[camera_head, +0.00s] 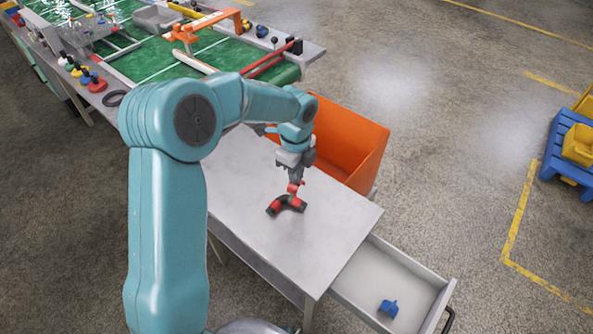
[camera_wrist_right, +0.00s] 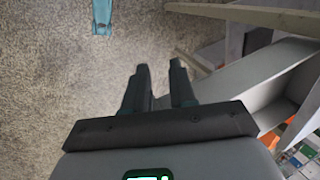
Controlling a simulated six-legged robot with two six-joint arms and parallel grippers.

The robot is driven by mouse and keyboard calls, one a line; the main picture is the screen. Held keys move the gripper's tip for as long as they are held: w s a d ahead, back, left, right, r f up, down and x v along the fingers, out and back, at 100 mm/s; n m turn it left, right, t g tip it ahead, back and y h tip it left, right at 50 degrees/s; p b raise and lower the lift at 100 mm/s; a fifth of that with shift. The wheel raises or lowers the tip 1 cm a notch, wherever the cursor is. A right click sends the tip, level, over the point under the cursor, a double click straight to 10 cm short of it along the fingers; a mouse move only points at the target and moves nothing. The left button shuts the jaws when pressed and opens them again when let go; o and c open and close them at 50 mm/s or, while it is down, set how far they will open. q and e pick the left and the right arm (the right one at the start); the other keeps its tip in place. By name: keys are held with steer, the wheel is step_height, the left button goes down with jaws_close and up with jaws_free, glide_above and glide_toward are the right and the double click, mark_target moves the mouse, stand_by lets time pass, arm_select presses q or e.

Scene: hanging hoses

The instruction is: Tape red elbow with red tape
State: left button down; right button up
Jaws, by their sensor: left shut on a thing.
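The red elbow (camera_head: 287,206), a curved dark pipe piece with red ends, lies on the grey table (camera_head: 337,222). My left gripper (camera_head: 294,181) points down just above it. It is shut on a small red thing, which looks like the red tape (camera_head: 293,188). The tape is right over the elbow; I cannot tell whether they touch. My right gripper (camera_wrist_right: 160,85) shows in the right wrist view, its two dark fingers apart with nothing between them, above the speckled floor.
An orange bin (camera_head: 350,140) stands at the table's back right. An open drawer (camera_head: 385,275) at the front right holds a blue part (camera_head: 388,308). A green-topped bench (camera_head: 170,50) with tools and coloured parts is behind. A blue rack (camera_head: 570,155) with yellow bins stands far right.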

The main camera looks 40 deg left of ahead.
mark_target(296, 199)
arm_select(q)
steer(key=shift+s+f+b, duration=0.15)
steer(key=shift+f+b, duration=0.35)
steer(key=shift+f, duration=0.15)
steer(key=shift+f+b, duration=0.5)
steer(key=shift+f, duration=0.85)
steer(key=shift+f, duration=0.15)
steer(key=shift+f+b, duration=0.9)
steer(key=shift+f, duration=0.1)
steer(key=shift+f+b, duration=0.5)
steer(key=shift+f, duration=0.3)
stand_by(0.5)
